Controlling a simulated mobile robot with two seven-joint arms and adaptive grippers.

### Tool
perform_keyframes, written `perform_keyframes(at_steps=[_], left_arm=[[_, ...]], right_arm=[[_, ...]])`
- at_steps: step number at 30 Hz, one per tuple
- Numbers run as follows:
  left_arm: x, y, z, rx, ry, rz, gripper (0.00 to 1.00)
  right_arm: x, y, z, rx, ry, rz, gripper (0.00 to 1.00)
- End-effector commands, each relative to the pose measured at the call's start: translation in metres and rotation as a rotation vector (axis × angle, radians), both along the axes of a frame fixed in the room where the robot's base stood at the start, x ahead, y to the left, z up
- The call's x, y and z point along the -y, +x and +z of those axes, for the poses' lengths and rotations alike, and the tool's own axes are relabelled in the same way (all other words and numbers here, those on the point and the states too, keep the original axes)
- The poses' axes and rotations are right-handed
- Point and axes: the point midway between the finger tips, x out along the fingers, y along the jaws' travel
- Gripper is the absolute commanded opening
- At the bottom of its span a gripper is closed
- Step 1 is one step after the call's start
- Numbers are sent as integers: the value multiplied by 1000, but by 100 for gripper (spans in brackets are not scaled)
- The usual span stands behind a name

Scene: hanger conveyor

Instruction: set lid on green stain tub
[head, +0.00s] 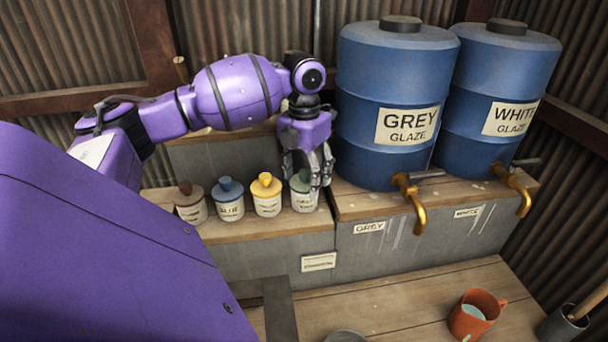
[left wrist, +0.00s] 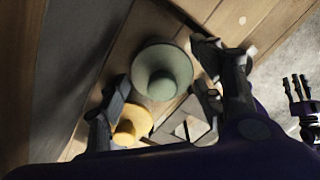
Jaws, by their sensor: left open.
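The green stain tub (head: 305,201) stands at the right end of a row of small tubs on the wooden shelf. Its green lid (left wrist: 162,72) with a round knob is on top of it and looks level; whether it is fully seated I cannot tell. My left gripper (head: 308,178) points down over this tub and partly hides the lid in the head view. It is open, with the lid between its spread fingers (left wrist: 166,90) in the left wrist view and gaps on both sides. My right gripper (left wrist: 298,92) shows small at the right edge there.
Yellow (head: 266,195), blue (head: 230,200) and brown (head: 191,203) lidded tubs stand close on the left. The grey glaze drum (head: 385,130) with a brass tap (head: 411,195) is close on the right. An orange mug (head: 475,314) stands on the lower bench.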

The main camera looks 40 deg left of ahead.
Motion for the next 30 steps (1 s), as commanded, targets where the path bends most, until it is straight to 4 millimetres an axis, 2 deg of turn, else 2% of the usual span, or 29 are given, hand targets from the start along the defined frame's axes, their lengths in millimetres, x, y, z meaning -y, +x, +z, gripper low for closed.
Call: perform_keyframes(at_steps=[5, 10, 17, 21, 26, 30], left_arm=[[0, 0, 0, 0, 0, 0, 61], [0, 0, 0, 0, 0, 0, 83], [0, 0, 0, 0, 0, 0, 83], [0, 0, 3, 1, 0, 0, 83], [0, 1, 22, 4, 0, 0, 83], [0, 1, 53, 5, 1, 0, 83]], right_arm=[[1, -3, -1, -5, 0, -1, 40], [1, -7, -3, -12, -1, -4, 40], [1, -8, -3, -13, -1, -4, 40], [0, -2, -1, -4, -2, 1, 40], [0, -3, -1, -5, -2, 0, 40], [1, -3, -1, -5, -2, 0, 40]])
